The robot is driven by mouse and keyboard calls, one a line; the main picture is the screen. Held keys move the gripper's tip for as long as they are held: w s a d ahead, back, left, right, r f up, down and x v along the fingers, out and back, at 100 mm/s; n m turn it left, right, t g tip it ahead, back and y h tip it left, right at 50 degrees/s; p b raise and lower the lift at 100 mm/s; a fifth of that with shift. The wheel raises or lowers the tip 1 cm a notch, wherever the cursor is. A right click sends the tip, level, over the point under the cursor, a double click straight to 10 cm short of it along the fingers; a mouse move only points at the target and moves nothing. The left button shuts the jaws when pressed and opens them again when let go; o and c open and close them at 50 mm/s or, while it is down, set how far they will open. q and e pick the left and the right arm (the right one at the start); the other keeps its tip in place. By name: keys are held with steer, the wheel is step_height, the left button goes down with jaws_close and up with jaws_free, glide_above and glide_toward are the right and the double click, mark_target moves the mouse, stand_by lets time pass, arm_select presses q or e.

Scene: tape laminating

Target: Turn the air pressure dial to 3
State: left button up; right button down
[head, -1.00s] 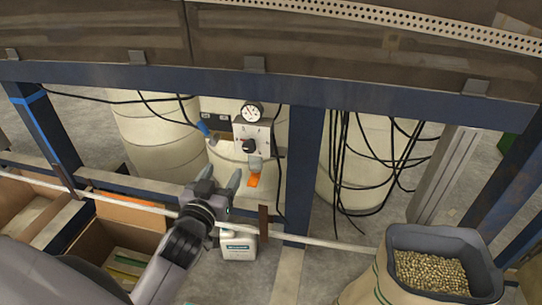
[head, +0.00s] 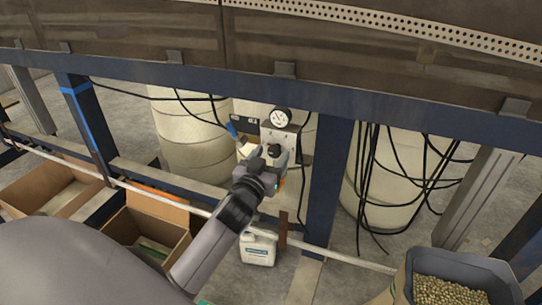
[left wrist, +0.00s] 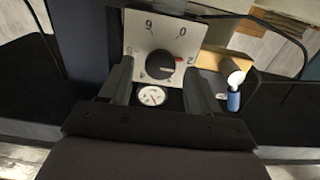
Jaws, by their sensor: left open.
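The air pressure dial is a black round knob (head: 273,150) on a pale plate below a white gauge (head: 281,118). In the left wrist view the knob (left wrist: 153,65) has a red mark on its right side, pointing toward a numeral that looks like 2. The plate (left wrist: 135,42) carries printed numbers, seen turned over. My left gripper (head: 267,156) is open, its fingers at the knob in the head view. In the left wrist view its fingers (left wrist: 158,88) stand on either side of the knob's line; contact cannot be told. My right gripper is out of view.
A blue post (head: 330,185) stands right of the panel, and a pale rail (head: 330,246) runs below. Black cables (head: 400,170) hang at right. A white jug (head: 258,249), an open box (head: 145,235) and a bag of pellets (head: 450,290) are lower down.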

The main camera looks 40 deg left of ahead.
arm_select(q)
steer(key=shift+w, duration=0.3)
steer(key=c, duration=1)
steer(key=shift+m, duration=0.3)
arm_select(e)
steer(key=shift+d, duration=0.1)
arm_select(q)
steer(key=m+p, duration=0.1)
steer(key=m, duration=0.3)
steer(key=m+p, duration=0.1)
steer(key=m, duration=0.3)
steer(key=shift+d, duration=0.1)
steer(key=shift+f+m+p, duration=0.1)
steer(key=shift+m+p, duration=0.2)
steer(key=shift+m, duration=1.3)
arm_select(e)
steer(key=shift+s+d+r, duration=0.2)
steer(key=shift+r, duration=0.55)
